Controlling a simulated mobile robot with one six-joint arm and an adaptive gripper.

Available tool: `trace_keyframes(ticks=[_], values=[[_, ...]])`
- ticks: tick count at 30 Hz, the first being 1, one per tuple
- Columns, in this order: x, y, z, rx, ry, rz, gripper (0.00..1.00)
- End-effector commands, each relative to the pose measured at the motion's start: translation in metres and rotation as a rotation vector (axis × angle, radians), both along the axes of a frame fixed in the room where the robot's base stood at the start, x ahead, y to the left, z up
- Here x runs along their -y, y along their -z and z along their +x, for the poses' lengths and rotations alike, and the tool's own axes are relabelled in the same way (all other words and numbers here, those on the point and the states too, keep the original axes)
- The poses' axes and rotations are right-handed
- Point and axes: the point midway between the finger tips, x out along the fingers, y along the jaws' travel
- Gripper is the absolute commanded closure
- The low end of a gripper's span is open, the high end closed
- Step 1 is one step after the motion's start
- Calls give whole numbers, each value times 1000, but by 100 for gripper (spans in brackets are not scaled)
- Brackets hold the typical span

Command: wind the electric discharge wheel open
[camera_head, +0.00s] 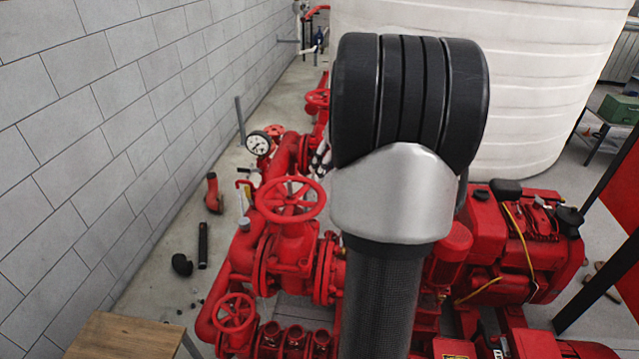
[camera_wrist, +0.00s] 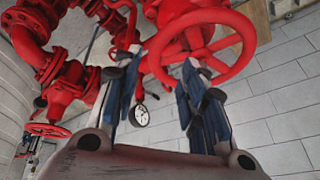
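A large red spoked handwheel (camera_head: 291,199) sits on a red valve left of my arm in the head view. In the wrist view a red handwheel (camera_wrist: 205,38) fills the upper middle, and it appears to be the same one; no label confirms which wheel is the electric discharge one. My gripper (camera_wrist: 160,78) shows dark blue fingers spread apart on either side, with the wheel's near rim and spokes close to the fingertips. Contact with the wheel cannot be told. In the head view my arm hides most of the gripper; only small finger parts show beside it.
A smaller red handwheel (camera_head: 234,312) is at lower left, and another (camera_head: 318,97) is farther back. A pressure gauge (camera_head: 258,143) stands near the block wall (camera_head: 120,110). A white tank (camera_head: 530,90) is behind; a red engine (camera_head: 515,245) is right.

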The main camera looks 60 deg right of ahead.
Motion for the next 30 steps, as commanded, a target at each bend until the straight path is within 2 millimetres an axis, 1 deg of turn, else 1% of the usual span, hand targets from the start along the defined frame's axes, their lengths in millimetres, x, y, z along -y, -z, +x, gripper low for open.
trace_keyframes(ticks=[1,6,9,12,16,24,30], values=[[-1,11,4,-3,-2,4,62],[1,41,18,-1,-1,2,62],[2,54,23,-1,-2,1,62],[2,62,27,-1,-1,1,62],[3,68,30,0,0,0,62],[3,68,30,0,0,0,62],[3,68,30,0,-1,0,76]])
